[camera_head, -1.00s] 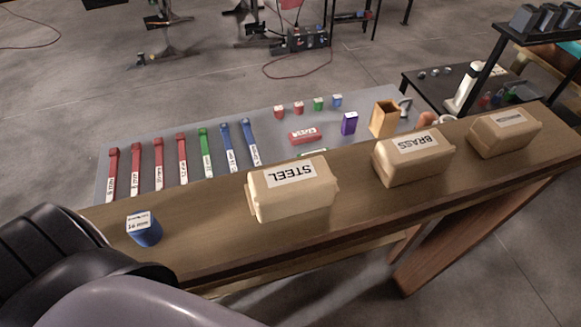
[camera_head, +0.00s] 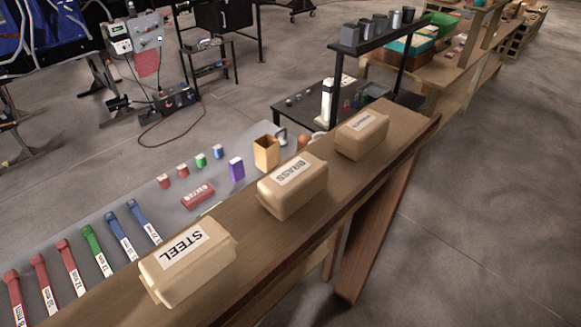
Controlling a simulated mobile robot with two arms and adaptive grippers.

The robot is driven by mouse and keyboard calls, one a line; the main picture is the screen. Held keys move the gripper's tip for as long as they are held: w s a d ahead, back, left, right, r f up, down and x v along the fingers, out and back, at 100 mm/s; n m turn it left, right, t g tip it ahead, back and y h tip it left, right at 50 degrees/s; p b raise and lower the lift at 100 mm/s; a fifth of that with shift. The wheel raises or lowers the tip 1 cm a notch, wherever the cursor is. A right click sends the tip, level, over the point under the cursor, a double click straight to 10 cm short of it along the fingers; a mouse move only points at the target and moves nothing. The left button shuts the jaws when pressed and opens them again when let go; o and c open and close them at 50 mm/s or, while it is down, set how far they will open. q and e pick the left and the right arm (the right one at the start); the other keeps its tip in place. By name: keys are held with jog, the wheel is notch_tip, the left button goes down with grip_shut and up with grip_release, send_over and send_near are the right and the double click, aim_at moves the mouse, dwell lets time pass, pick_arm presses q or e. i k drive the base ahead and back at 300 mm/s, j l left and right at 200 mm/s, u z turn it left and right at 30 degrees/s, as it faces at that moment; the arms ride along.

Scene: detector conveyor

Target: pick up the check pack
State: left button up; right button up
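I cannot tell which thing is the check pack; no readable label names it. A tan box labelled STEEL (camera_head: 187,262), one labelled BRASS (camera_head: 293,186) and a third tan box (camera_head: 362,134) with an unreadable label stand in a row on the wooden bench. A red labelled block (camera_head: 198,196) lies on the grey mat behind them. A purple block (camera_head: 236,168) stands upright near an open tan container (camera_head: 266,152). Neither of my grippers is in view.
Several red, green and blue labelled tools, such as the green one (camera_head: 93,246), lie on the grey mat (camera_head: 150,205). Small red, green and blue pieces stand behind. A black rack (camera_head: 385,40) with cups and a white bottle (camera_head: 327,103) are farther back. Open floor lies right.

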aim_at(177, 269)
jog(key=l, duration=0.4)
jog(key=i+l, duration=0.1)
jog(key=l, duration=0.3)
jog(key=i+j+u, duration=0.1)
jog(key=u, duration=1.4)
